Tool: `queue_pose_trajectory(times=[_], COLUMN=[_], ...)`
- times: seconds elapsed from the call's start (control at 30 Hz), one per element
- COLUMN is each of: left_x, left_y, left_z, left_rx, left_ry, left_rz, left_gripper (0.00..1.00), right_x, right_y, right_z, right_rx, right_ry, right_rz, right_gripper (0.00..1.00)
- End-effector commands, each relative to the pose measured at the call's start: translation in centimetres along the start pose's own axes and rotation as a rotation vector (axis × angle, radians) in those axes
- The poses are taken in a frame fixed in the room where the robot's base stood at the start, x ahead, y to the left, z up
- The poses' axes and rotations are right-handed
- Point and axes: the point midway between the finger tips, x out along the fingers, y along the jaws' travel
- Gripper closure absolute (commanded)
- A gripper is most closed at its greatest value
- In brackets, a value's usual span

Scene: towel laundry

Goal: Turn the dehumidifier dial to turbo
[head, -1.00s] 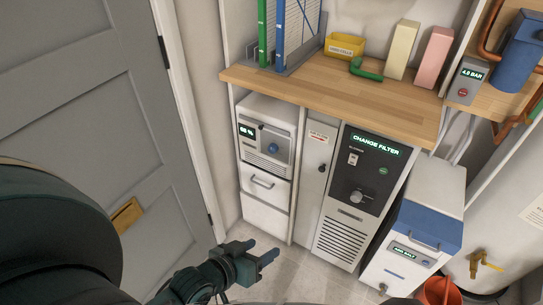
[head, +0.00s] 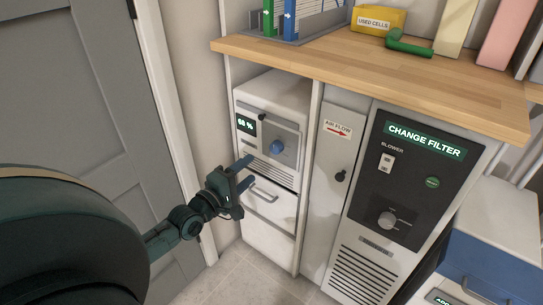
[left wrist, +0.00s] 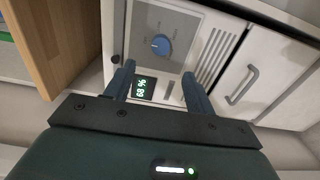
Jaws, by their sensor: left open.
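The dehumidifier (head: 272,108) is a white cabinet under the wooden counter, with a green display reading 68 % and a round blue dial (head: 277,147). In the left wrist view the blue dial (left wrist: 161,45) shows a small light pointer mark; the labels around it are too small to read. My left gripper (head: 247,172) is open and empty, in front of the cabinet, below and left of the dial in the head view. In the left wrist view the dial lies just beyond the gap between its fingertips (left wrist: 159,70), apart from them. My right gripper is out of view.
A drawer handle (head: 263,194) sticks out below the dial. To the right are a narrow air-flow panel (head: 333,190) and a blower unit (head: 410,180) reading CHANGE FILTER. The wooden counter (head: 330,75) overhangs above. A grey door (head: 75,95) stands at left.

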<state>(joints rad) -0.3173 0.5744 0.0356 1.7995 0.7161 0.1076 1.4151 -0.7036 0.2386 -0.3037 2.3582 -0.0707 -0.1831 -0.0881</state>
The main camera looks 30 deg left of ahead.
Motion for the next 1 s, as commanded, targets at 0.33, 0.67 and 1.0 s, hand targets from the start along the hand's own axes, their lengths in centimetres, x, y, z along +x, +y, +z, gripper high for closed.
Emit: queue_pose_trajectory(times=[0.33,0.67,1.0], left_x=[6.9,10.1,10.3], left_y=[-0.2,-0.1,-0.1], left_z=[0.0,0.0,0.0], left_rx=[0.001,0.0,0.001], left_ry=[0.001,0.0,0.0], left_rz=[0.003,-0.001,-0.002], left_gripper=[0.45,0.45,0.48], right_x=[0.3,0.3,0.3], right_y=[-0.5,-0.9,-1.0], right_z=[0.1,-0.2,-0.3], right_rx=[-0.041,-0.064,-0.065], right_ry=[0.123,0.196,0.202], right_rz=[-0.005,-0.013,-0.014], right_gripper=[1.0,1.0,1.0])
